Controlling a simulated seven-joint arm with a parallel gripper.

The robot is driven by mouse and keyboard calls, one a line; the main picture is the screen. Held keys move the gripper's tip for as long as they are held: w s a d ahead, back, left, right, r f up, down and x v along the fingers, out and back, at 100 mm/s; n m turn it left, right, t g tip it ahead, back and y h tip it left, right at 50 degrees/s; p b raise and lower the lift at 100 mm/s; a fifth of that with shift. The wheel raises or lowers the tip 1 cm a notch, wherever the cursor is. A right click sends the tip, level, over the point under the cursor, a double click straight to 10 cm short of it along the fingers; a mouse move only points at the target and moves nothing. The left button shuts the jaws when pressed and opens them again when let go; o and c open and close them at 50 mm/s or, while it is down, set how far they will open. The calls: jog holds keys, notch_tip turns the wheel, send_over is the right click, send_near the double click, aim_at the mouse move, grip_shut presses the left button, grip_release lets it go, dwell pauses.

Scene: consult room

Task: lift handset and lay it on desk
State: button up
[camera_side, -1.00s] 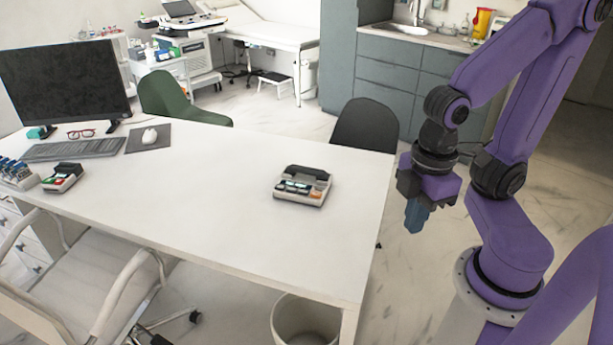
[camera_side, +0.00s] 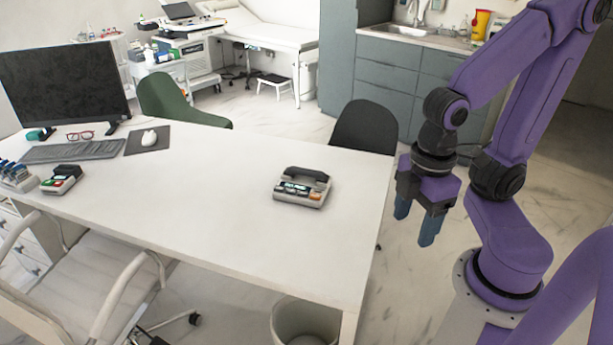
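A small desk phone (camera_side: 298,195) with a light body and coloured keys stands near the right end of the white desk (camera_side: 215,205). Its dark handset (camera_side: 307,174) lies across the phone's far side, on its cradle. My gripper (camera_side: 416,226) hangs to the right of the desk's right edge, apart from the phone. Its two blue fingers point down and are spread apart with nothing between them.
A monitor (camera_side: 62,85), keyboard (camera_side: 75,151), glasses (camera_side: 80,135), mouse (camera_side: 149,137) and a small card terminal (camera_side: 61,180) occupy the desk's left end. A dark chair (camera_side: 365,127) stands behind the desk. The desk around the phone is clear.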

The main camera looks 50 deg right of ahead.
jog(key=w+a+m, duration=0.2)
jog(key=w+a, duration=0.1)
jog(key=w, duration=1)
jog(key=w+d+m+y, duration=0.15)
jog(key=w+d, duration=0.25)
jog(key=w, duration=1.1)
jog(key=m+t, duration=0.3)
jog(key=m, duration=0.2)
send_over(306, 170)
jog(key=s+d, duration=0.2)
jog(key=s, duration=0.2)
notch_tip(306, 170, down, 8)
jog(key=shift+n+h, duration=0.25)
jog(key=x, duration=1.1)
jog(key=shift+w+f, duration=0.1)
jog(key=shift+f, duration=0.25)
jog(key=shift+s+x, duration=0.15)
jog(key=shift+x, duration=1.15)
jog(key=shift+s+x, duration=0.15)
jog(key=shift+x, duration=1.15)
